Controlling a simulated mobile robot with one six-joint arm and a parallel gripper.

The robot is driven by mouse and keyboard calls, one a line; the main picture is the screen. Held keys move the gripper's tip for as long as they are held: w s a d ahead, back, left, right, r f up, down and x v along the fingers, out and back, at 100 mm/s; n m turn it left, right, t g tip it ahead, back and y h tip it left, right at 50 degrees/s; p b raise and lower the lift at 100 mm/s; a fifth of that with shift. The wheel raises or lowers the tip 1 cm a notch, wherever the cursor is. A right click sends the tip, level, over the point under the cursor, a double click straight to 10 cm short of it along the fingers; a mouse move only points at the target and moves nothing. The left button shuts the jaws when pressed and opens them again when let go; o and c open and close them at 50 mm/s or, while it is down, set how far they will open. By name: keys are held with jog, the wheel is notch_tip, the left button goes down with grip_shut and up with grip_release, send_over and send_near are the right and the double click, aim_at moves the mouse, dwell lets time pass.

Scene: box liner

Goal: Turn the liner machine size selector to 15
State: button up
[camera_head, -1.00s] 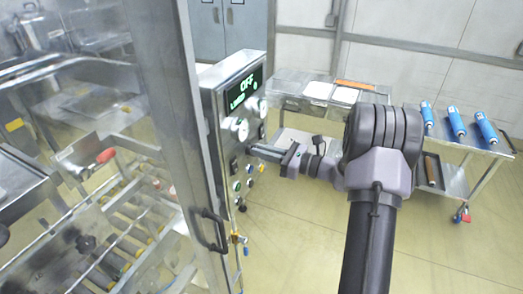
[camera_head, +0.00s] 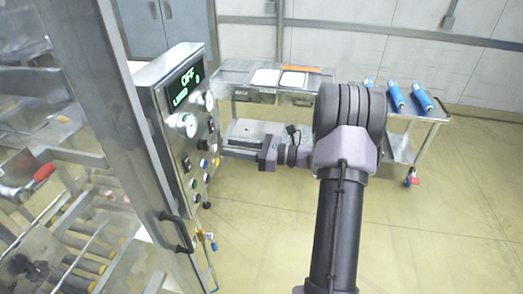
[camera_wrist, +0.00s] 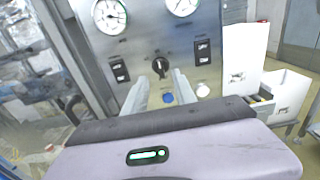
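The liner machine's control panel (camera_head: 185,120) stands upright at left-centre in the head view, its green display (camera_head: 187,82) reading OFF. In the wrist view a black rotary selector (camera_wrist: 160,66) sits on the panel below two round gauges, between black switches. Its markings are too small to read. My gripper (camera_head: 226,146) is just right of the panel in the head view, apart from it. In the wrist view my gripper (camera_wrist: 160,80) has its two fingers apart, with nothing between them. The selector shows just beyond and between the fingertips.
A blue button (camera_wrist: 168,98) and a white button (camera_wrist: 203,90) sit below the selector. A metal cart (camera_head: 330,98) with blue cylinders (camera_head: 397,94) stands behind my arm. The floor at right is clear.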

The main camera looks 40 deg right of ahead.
jog(key=v, duration=1)
jog(key=shift+s+d, duration=0.25)
jog(key=shift+s, duration=0.05)
jog(key=s+a+f+n+g+h+b, duration=0.1)
jog(key=s+a+n+g+b, duration=0.4)
jog(key=a, duration=0.8)
jog(key=a+f+n+g+h+b, duration=0.1)
jog(key=a+f+n+g+b, duration=0.15)
jog(key=a+n+g, duration=0.75)
jog(key=s+a+f+n+t+h+b, duration=0.3)
jog(key=s+a+n+t+h+b, duration=0.3)
jog(key=s, duration=0.6)
jog(key=a+n+h, duration=0.1)
jog(key=a+n, duration=0.1)
jog(key=n, duration=0.1)
jog(key=shift+a+f+t+b, duration=0.2)
jog(key=shift+f+t+b, duration=0.1)
jog(key=shift+b, duration=0.1)
